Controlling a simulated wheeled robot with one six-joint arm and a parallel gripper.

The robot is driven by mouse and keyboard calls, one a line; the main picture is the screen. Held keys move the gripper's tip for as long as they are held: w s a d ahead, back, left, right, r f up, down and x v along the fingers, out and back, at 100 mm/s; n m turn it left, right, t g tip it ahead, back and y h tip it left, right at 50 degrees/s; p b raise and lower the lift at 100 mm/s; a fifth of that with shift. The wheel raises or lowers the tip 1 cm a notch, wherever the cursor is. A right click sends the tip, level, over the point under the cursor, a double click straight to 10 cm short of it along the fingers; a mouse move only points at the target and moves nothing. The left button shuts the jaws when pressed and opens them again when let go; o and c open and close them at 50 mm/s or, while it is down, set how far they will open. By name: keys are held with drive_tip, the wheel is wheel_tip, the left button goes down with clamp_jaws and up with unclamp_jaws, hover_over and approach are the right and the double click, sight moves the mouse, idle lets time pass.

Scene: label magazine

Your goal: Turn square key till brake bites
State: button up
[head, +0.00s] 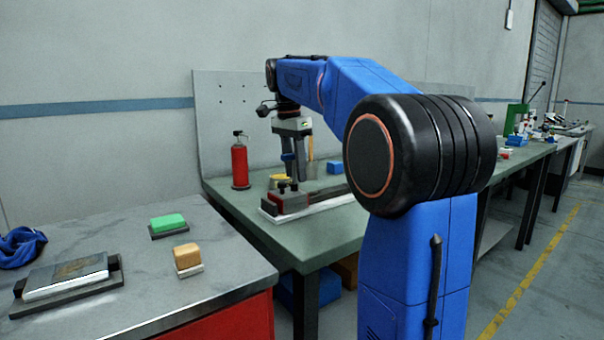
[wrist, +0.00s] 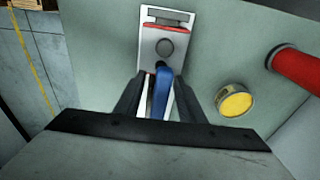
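The label magazine fixture (head: 292,199), with a red block and dark knobs on a pale rail, sits on the green bench. In the wrist view it shows as a grey plate with a red strip and a round dark knob (wrist: 165,47). A blue upright piece, perhaps the key's handle (head: 288,157), shows by my gripper (head: 293,155). In the wrist view this blue piece (wrist: 162,92) lies between the fingers of my gripper (wrist: 161,78). Pale gaps show on both sides of it, so the fingers look open around it. No square key end is visible.
A red bottle (head: 240,163) and a yellow-topped round tin (wrist: 236,102) stand near the fixture. A blue block (head: 335,167) is behind it. The grey cabinet at left bears a green block (head: 168,222), a tan block (head: 187,255) and a blue cloth (head: 20,246).

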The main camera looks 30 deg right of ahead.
drive_tip(key=shift+f, duration=0.4)
clamp_jaws()
idle(0.4)
drive_tip(key=shift+m, duration=1.5)
